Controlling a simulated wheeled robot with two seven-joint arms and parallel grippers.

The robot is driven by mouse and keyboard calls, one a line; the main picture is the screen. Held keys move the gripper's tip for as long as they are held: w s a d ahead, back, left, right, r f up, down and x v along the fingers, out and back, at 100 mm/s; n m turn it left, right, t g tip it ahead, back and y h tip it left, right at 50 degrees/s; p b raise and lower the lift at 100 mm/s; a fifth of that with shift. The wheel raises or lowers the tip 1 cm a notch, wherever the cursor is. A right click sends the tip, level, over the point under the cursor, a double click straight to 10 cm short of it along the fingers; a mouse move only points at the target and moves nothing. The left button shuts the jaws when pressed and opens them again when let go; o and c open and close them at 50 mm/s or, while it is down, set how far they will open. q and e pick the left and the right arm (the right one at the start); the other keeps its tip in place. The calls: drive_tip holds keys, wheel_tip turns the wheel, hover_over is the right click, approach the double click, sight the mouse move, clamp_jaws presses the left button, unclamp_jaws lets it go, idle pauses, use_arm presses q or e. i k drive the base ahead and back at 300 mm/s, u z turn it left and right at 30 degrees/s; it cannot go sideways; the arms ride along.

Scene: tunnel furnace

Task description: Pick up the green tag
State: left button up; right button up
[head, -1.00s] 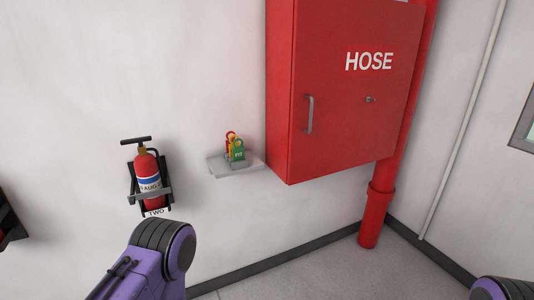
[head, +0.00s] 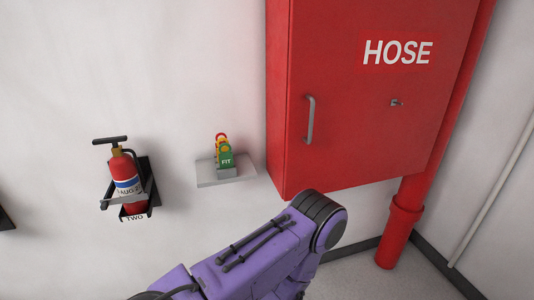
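The green tag (head: 226,160), marked "FIT", stands on a small grey shelf (head: 207,175) on the white wall. An orange or yellow tag (head: 224,144) and a bit of red (head: 221,136) show just behind and above it. A grey block or stand shows at the green tag's foot. A purple arm link of mine crosses the lower middle of the head view, below and in front of the shelf. Neither of my grippers is in view.
A red hose cabinet (head: 350,110) with a grey handle (head: 310,119) juts out right of the shelf. A fire extinguisher (head: 125,175) hangs in a black bracket to the left. A red pipe (head: 404,216) runs down right of the cabinet. The wall above the shelf is clear.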

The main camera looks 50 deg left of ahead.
sight(226, 159)
drive_tip(key=u, duration=0.1)
drive_tip(key=i, duration=0.85)
drive_tip(key=u, duration=1.1)
drive_tip(key=i, duration=0.6)
drive_tip(key=u, duration=0.65)
